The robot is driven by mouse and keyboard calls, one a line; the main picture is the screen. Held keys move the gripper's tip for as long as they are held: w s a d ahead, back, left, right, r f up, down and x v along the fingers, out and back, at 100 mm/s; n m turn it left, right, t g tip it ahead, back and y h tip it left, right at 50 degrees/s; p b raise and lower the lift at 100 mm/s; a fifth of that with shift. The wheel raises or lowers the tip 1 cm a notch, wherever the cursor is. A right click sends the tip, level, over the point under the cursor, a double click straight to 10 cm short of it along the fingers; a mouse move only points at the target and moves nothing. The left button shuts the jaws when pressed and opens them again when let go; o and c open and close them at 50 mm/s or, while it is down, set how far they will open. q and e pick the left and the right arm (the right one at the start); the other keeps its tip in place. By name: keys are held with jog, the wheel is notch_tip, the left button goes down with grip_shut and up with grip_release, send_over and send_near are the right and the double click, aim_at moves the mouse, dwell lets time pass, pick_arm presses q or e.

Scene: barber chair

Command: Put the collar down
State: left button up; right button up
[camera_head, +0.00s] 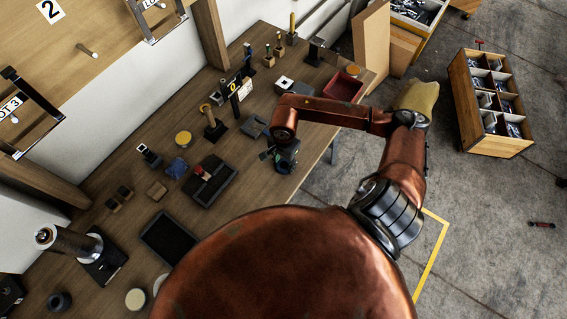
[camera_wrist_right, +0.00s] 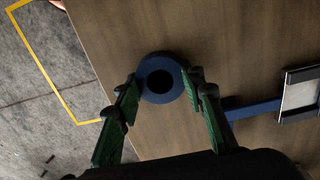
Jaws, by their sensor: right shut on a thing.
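The collar is a dark blue ring with a round dark hole (camera_wrist_right: 161,64), seen from above in the right wrist view. It sits between the green fingertips of my right gripper (camera_wrist_right: 163,80), which is shut on it. In the head view my right gripper (camera_head: 284,158) is near the front edge of the wooden workbench (camera_head: 222,146). The collar cannot be made out clearly there. The wrist view shows bench wood behind the collar, but I cannot tell whether the collar touches it. My left gripper is not in view.
A dark tray with compartments (camera_head: 222,187), a flat black tray (camera_head: 152,236), a red bin (camera_head: 343,87) and several small fixtures stand on the bench. In the wrist view a blue strip (camera_wrist_right: 252,110) and a framed pale plate (camera_wrist_right: 301,92) lie to the right. Bare wood surrounds the collar.

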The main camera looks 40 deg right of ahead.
jog(key=o, duration=1.1)
jog(key=shift+o, duration=0.2)
jog(key=shift+r, duration=0.1)
notch_tip(320, 180, up, 12)
